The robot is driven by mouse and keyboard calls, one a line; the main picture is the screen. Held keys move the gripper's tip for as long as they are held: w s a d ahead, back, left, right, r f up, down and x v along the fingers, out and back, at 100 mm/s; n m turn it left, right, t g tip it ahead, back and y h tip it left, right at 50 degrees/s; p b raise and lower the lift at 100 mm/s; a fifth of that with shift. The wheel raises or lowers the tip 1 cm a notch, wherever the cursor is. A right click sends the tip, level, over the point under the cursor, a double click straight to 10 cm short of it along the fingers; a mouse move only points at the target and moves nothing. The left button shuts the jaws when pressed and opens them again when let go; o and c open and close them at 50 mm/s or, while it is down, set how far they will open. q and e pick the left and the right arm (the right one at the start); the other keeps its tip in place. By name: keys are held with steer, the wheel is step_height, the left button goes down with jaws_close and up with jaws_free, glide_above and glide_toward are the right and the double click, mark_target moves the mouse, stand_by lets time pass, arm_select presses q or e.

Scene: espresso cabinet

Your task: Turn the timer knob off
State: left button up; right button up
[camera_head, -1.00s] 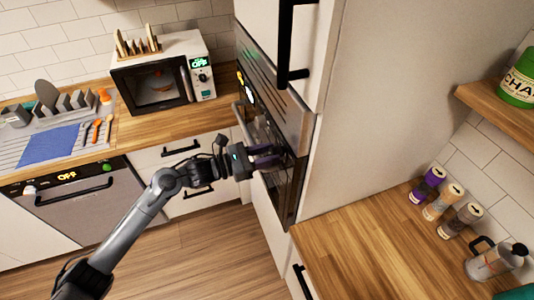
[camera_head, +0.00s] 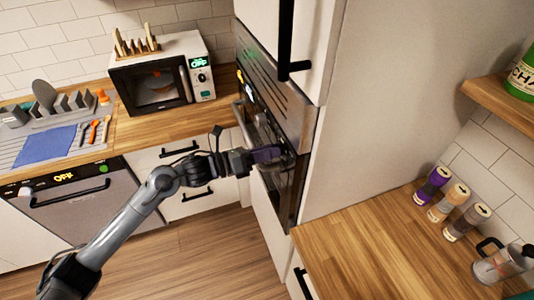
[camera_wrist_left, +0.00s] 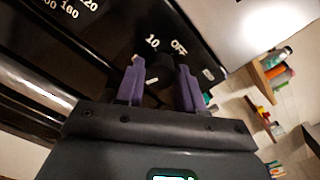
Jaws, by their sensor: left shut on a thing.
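The timer knob (camera_wrist_left: 158,75) is a dark round knob on the oven's black panel in the left wrist view. The printed marks "10" and "OFF" show just above it. A small white mark shows near its lower left edge. My left gripper (camera_head: 272,154) reaches to the oven front (camera_head: 262,118) in the head view. In the left wrist view its purple fingers (camera_wrist_left: 160,85) stand on either side of the knob, shut on it. The fingers hide part of the knob. In the head view the knob is hidden by the gripper. My right gripper is not in view.
A microwave (camera_head: 160,80) stands on the wooden counter left of the oven. A dishwasher (camera_head: 75,205) is below the counter at the left. Right of the tall cabinet, a wooden counter (camera_head: 370,255) holds several spice jars (camera_head: 447,202) and a moka pot (camera_head: 503,263).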

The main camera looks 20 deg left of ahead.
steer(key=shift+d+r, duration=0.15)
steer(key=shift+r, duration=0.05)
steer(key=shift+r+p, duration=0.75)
steer(key=shift+p, duration=0.25)
arm_select(q)
steer(key=m+p, duration=0.9)
steer(key=m, duration=0.7)
steer(key=m+p, duration=1)
steer(key=m, duration=0.6)
steer(key=shift+s+d+f, duration=0.1)
steer(key=shift+d+f, duration=0.05)
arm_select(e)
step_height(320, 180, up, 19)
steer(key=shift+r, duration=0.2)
